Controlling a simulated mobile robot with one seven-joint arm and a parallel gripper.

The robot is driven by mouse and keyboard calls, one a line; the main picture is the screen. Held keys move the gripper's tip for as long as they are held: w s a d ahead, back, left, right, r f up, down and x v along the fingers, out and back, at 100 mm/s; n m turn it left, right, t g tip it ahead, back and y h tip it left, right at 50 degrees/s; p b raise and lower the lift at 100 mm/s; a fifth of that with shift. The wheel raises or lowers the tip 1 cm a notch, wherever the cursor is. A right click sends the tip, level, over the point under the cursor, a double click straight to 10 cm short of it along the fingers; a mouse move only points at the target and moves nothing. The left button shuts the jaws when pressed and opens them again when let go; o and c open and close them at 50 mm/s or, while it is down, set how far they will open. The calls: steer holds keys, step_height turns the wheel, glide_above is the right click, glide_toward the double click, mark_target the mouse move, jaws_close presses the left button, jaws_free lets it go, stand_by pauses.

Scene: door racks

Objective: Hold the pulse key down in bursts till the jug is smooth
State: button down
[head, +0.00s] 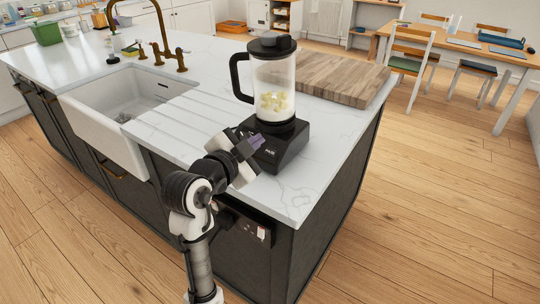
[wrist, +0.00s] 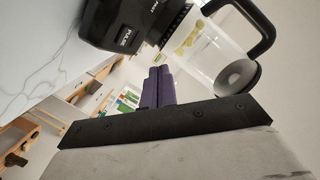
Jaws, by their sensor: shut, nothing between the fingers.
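The blender's black base (head: 285,145) stands on the white worktop, with its clear jug (head: 274,78) upright on top. Pale yellow chunks (head: 277,101) and white liquid sit in the bottom of the jug; the chunks are distinct. The pulse key (wrist: 125,37), labelled PULSE, shows on the base in the wrist view. My gripper (head: 257,141) is at the base's front left, its purple fingers (wrist: 158,72) shut together and empty. In the wrist view the fingertips appear off to the side of the key, not over it. Contact with the base cannot be told.
A wooden board (head: 342,78) lies behind and right of the jug. A white sink (head: 115,112) with a brass tap (head: 163,45) is to the left. The worktop (head: 205,105) between sink and blender is bare. Sockets (head: 262,233) are on the island's side.

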mark_target(270, 152)
steer(key=shift+w+d+f+b, duration=0.25)
steer(key=shift+w+f+b, duration=0.15)
steer(key=shift+f, duration=0.25)
steer(key=shift+w+d+f+b, duration=0.3)
steer(key=shift+w+f+b, duration=0.15)
steer(key=shift+f, duration=0.25)
steer(key=shift+w+d+f+b, duration=0.25)
steer(key=shift+w+f+b, duration=0.15)
steer(key=shift+f, duration=0.25)
steer(key=shift+f, duration=0.1)
stand_by(0.5)
steer(key=shift+w+d+f+b, duration=0.15)
steer(key=shift+d+f+b, duration=0.05)
steer(key=shift+b, duration=0.2)
steer(key=shift+w+d+f+b, duration=0.1)
steer(key=shift+w+f+b, duration=0.05)
steer(key=shift+f+b, duration=0.2)
stand_by(4.7)
